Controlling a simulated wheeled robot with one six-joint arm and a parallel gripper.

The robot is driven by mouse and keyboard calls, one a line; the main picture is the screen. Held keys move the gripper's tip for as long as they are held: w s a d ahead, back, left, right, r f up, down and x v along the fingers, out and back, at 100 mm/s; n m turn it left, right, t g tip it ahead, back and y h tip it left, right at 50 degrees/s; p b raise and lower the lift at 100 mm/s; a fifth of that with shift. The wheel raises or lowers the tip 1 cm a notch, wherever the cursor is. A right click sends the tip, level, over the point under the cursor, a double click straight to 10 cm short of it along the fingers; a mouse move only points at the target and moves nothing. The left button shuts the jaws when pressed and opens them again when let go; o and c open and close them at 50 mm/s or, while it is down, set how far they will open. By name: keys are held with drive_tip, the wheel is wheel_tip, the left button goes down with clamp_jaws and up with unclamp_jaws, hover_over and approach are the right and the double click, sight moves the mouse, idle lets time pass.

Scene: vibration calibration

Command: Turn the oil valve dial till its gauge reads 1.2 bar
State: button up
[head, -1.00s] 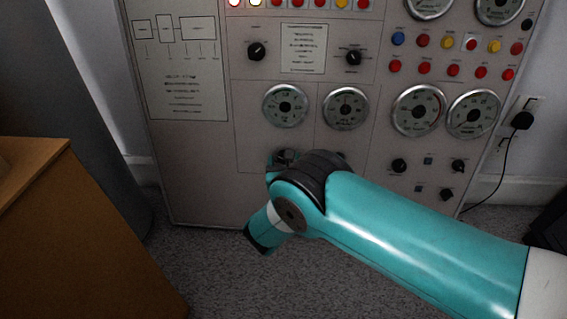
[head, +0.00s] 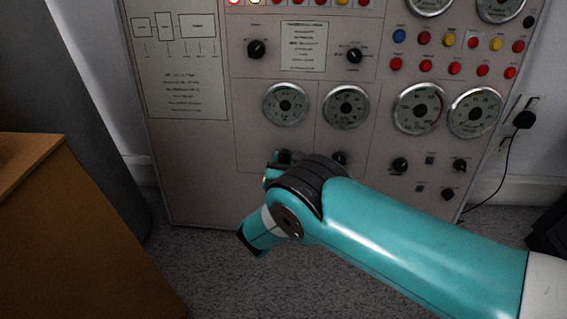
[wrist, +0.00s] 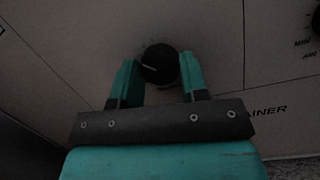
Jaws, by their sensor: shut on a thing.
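The black round dial (wrist: 160,63) is between the two teal fingers of my gripper (wrist: 160,74) in the wrist view, and the gripper is shut on it. A pale pointer line shows on the dial's face. In the head view this dial (head: 284,157) is at the lower left of the panel, partly hidden by my wrist. Above it is a round gauge (head: 286,104) with a silver rim. Its needle and figures are too small to read. I cannot read a label naming the valve.
A second gauge (head: 346,106) is to the right, with another black dial (head: 339,158) below it, just above my arm. More gauges, knobs and buttons cover the panel's right side. A wooden cabinet (head: 70,235) stands at the left. Grey carpet lies open below the panel.

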drive_tip(key=shift+a+m+h+b, duration=0.1)
drive_tip(key=shift+m+h+b, duration=0.35)
drive_tip(key=shift+m, duration=1.45)
drive_tip(key=o, duration=0.9)
